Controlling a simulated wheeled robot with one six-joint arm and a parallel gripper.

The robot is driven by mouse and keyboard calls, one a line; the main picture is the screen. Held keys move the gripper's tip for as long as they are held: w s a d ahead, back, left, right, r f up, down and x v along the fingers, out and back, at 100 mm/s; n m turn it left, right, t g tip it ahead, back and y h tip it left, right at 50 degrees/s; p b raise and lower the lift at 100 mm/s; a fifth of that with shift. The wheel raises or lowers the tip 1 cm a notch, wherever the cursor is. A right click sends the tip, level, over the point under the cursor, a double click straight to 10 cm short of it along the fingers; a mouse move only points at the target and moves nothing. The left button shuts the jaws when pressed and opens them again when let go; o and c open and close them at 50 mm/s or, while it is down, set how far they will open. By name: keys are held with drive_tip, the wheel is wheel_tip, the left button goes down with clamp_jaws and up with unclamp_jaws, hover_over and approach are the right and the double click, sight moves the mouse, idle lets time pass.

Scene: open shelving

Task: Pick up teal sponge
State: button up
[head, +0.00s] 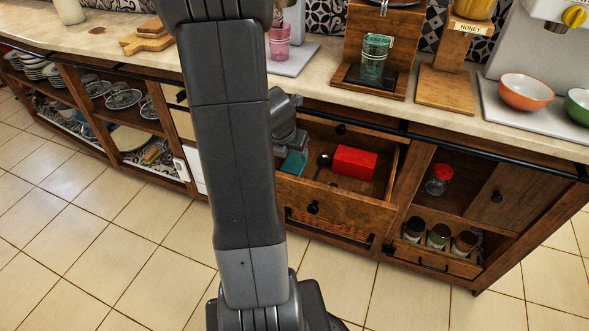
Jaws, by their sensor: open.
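The teal sponge (293,163) lies at the left end of an open wooden drawer (340,201) below the counter. My arm hides part of the sponge's left side. My gripper (287,146) is partly hidden behind my arm and points down, just above the sponge. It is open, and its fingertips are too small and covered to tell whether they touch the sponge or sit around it.
A red box (353,162) lies in the same drawer, right of the sponge, with a dark spoon-like utensil (323,160) between them. The drawer walls and the counter edge (420,128) bound the space. A red-lidded jar (438,179) stands on the shelf to the right.

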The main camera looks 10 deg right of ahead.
sight(294, 162)
drive_tip(key=shift+x, duration=0.95)
drive_tip(key=b+x, duration=0.3)
drive_tip(key=x, duration=0.1)
drive_tip(key=shift+w+f, duration=0.1)
drive_tip(key=shift+w, duration=0.2)
drive_tip(key=shift+w+d+f, duration=0.2)
drive_tip(key=shift+f, duration=0.15)
drive_tip(key=shift+r, duration=0.1)
drive_tip(key=shift+c, duration=0.3)
drive_tip(key=c, duration=0.7)
